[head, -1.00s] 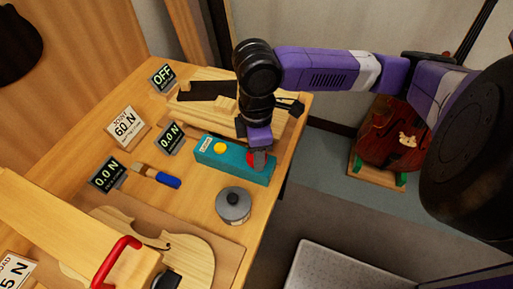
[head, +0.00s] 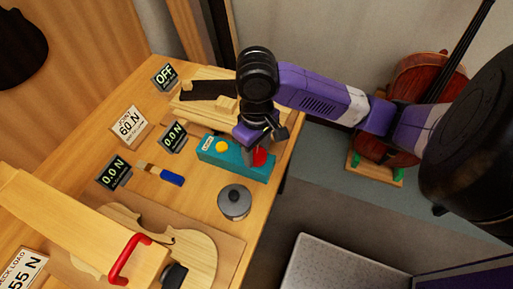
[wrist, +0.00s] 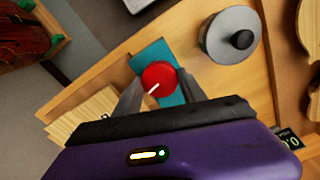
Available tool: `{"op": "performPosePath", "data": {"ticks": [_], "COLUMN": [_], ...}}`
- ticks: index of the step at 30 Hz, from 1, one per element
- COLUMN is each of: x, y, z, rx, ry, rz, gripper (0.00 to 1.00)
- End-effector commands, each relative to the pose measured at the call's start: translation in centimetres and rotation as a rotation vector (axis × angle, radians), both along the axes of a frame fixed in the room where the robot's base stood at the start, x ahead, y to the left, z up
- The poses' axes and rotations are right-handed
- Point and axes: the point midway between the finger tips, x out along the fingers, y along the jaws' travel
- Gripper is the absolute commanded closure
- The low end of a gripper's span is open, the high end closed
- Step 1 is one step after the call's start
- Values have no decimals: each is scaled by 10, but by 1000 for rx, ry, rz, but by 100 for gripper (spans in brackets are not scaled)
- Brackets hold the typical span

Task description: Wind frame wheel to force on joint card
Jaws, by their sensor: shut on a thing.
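The joint card (head: 130,126) reads 60 N and stands at the left of the bench. A teal box (head: 225,158) carries a yellow button (head: 222,146) and a red wheel (head: 261,156). My gripper (head: 254,158) reaches down to the red wheel. In the wrist view, my gripper (wrist: 160,88) is shut on the red wheel (wrist: 159,75), with a finger on each side; a white mark shows on the wheel's top. Two displays read 0.0 N, one near the teal box (head: 173,137) and one farther left (head: 114,172). A third display (head: 164,76) reads OFF.
A grey lidded pot (head: 234,202) stands near the teal box. A blue-handled brush (head: 162,174) lies left of it. Wooden pieces with a dark strip (head: 208,90) lie behind. A violin body (head: 195,250) and red handle (head: 130,258) are in front. A cello (head: 425,80) stands right.

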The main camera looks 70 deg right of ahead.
Motion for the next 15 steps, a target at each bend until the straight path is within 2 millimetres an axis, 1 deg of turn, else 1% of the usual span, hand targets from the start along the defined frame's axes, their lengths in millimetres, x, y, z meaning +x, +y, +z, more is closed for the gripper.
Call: {"op": "performPosePath", "data": {"ticks": [6,15], "x": [0,0], "y": [0,0], "z": [1,0], "rx": [1,0], "ry": [-1,-1], "rz": [-99,-149], "gripper": [92,92]}}
